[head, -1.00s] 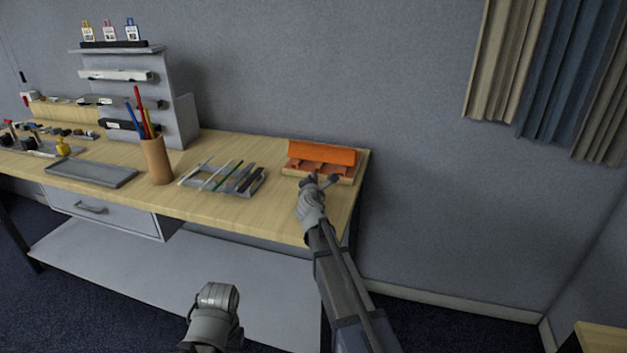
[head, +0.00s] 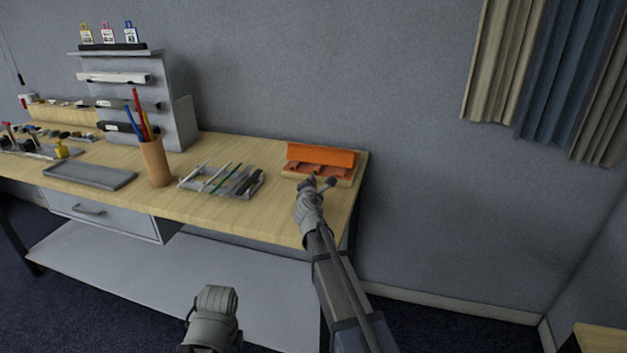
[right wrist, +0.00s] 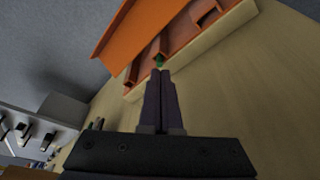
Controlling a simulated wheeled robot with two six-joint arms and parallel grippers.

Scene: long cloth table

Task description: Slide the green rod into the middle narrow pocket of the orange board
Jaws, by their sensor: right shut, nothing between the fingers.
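The orange board (head: 322,156) stands at the right end of the table, with a raised back panel and a lower part with pockets. In the right wrist view the orange board (right wrist: 138,28) shows dividers and a pale wooden front edge. A small green end, seemingly of the green rod (right wrist: 159,60), shows at the pockets just beyond my fingertips; its length is hidden, and I cannot tell which pocket. My right gripper (right wrist: 161,74) is shut and empty, in front of the board; it also shows in the head view (head: 321,182). My left gripper's fingers are not visible.
A grey tray (head: 250,194) left of the board holds several thin rods, one of them green. A brown cup (head: 156,163) of pens and a flat grey tray (head: 90,175) stand further left. The wall is close behind the table.

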